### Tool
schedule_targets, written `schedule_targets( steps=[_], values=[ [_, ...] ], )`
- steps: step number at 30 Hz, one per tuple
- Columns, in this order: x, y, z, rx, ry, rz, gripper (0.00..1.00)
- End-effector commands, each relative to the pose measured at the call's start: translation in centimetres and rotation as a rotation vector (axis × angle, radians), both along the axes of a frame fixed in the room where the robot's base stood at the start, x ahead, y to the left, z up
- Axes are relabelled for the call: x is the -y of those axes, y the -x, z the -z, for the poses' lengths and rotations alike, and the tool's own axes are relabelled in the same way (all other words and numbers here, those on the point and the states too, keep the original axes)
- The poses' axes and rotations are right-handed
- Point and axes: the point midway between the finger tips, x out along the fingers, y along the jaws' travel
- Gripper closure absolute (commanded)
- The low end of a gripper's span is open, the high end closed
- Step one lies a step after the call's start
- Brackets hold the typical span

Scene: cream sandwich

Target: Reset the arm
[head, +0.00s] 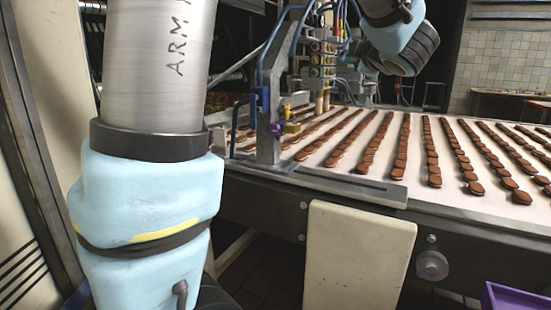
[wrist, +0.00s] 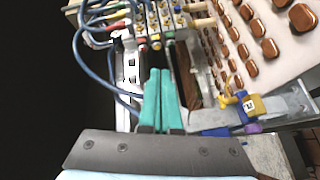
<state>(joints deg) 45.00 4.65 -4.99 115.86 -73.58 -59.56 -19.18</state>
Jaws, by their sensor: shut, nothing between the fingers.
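In the wrist view my gripper (wrist: 160,76) shows as two teal fingers side by side, pressed together with nothing between them. Beyond the fingertips is a machine (wrist: 140,22) with coloured fittings and blue hoses. Parts of my arm (head: 150,70), with a silver tube and light blue covers, fill the left of the head view. Another blue-covered arm part (head: 390,35) shows at the top right. I cannot make out the gripper's fingers in the head view.
A pale conveyor belt (head: 330,173) carries rows of brown sandwich biscuits (head: 433,168). The hose machine (head: 318,60) stands at its far left, with a metal post and bracket (head: 268,120) in front. A purple bin (head: 510,300) is at the lower right.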

Motion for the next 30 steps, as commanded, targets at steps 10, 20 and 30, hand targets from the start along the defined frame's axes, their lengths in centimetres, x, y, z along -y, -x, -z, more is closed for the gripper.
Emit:
schedule_targets(
  steps=[10, 20, 30],
  values=[
    [-2.9, -3.0, 7.0, -0.173, -0.381, 0.304, 1.0],
    [-14.8, 5.8, 23.7, -0.742, -0.888, 0.793, 1.0],
    [-24.2, 17.2, 29.7, -1.153, -1.043, 1.087, 1.0]
  ],
)
